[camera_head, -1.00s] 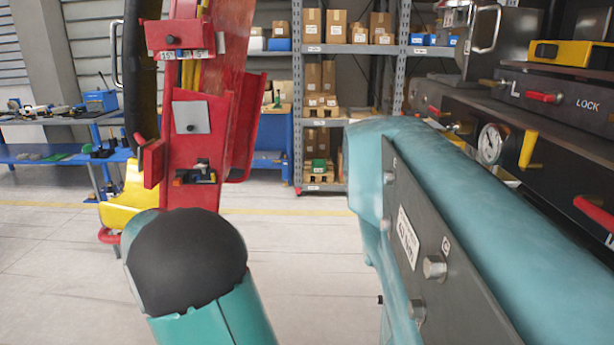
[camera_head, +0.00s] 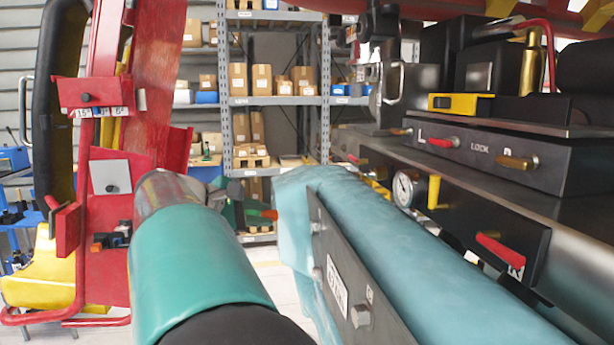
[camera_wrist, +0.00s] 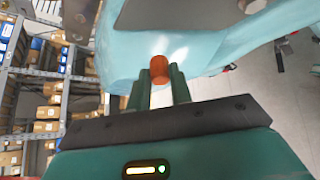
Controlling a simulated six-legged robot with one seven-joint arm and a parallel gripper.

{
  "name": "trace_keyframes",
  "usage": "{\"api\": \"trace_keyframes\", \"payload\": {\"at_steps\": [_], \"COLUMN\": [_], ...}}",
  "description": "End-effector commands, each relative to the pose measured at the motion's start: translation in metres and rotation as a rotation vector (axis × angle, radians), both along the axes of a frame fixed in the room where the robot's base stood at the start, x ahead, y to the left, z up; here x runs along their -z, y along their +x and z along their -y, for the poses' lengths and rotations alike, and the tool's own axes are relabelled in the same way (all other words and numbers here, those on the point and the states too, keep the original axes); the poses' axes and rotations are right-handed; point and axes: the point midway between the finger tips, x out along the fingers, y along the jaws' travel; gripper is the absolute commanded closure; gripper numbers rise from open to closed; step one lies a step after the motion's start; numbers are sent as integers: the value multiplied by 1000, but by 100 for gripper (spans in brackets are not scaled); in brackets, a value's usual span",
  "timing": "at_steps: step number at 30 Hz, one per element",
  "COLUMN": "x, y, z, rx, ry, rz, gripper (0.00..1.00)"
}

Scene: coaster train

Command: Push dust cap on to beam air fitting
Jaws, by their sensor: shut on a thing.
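My gripper (camera_wrist: 160,78) is shut on a small orange dust cap (camera_wrist: 159,68) in the wrist view. The cap sticks out between the two green fingers, in front of the teal beam; I cannot tell whether it touches. In the head view the cap (camera_head: 268,214) shows as an orange tip just left of the teal beam (camera_head: 400,235). The beam's near side carries a dark plate (camera_head: 333,265) with a label and several silver round studs, one of them at the near end (camera_head: 361,316). I cannot tell which part is the air fitting.
A red frame (camera_head: 105,180) with a black hose stands at the left. A dark machine panel (camera_head: 480,155) with a gauge (camera_head: 404,189) and red and yellow handles lies right of the beam. Shelves with boxes (camera_head: 272,80) stand behind.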

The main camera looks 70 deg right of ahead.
Motion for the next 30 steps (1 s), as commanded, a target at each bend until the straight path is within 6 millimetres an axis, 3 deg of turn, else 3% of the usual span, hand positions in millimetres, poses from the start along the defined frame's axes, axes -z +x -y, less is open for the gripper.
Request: {"api": "trace_keyframes", "payload": {"at_steps": [3,6,10,30], "x": [-42,-68,-88,-96], "y": [-47,-78,-102,-118], "z": [0,-3,-8,-7], "rx": [99,169,226,246], "ry": [-46,-70,-85,-63], "rz": [-43,-77,-107,-140], "gripper": [100,100,100,100]}}
